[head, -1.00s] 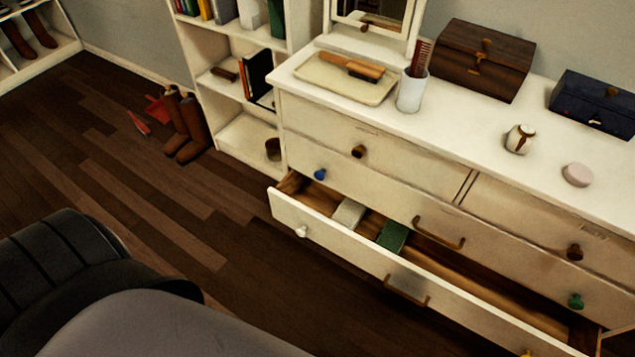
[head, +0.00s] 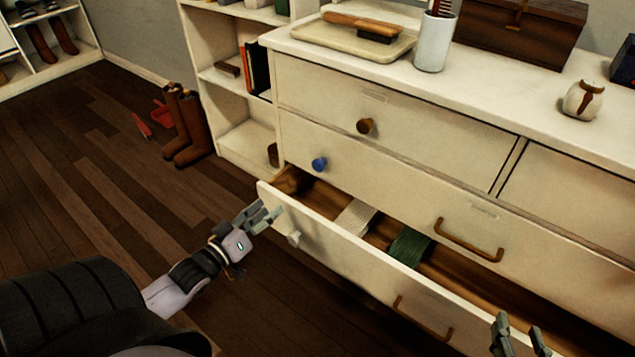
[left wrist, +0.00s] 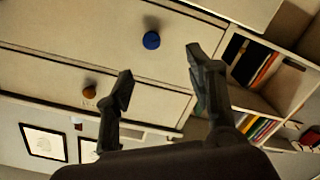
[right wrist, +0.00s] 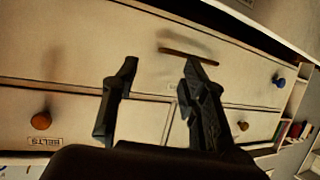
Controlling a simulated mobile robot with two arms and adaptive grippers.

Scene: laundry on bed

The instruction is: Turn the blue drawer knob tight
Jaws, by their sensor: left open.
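The blue knob (head: 319,164) sits on the left end of the middle drawer front of the white dresser, above a pulled-out lower drawer. In the left wrist view the blue knob (left wrist: 151,40) shows beyond the fingertips, nearer the upper part of the picture. My left gripper (head: 262,214) is open and empty, below and left of the knob, by the left corner of the open drawer. My right gripper (head: 522,328) is open and empty at the lower right, by the open drawer's front. The right wrist view shows the blue knob (right wrist: 279,82) far to the right.
The open drawer (head: 345,262) juts out below the knob, with a white knob (head: 293,238) and a brown handle (head: 425,318) on its front. A brown knob (head: 365,126) is above the blue one. A bookshelf (head: 240,140) stands left of the dresser; boots (head: 190,130) are on the floor.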

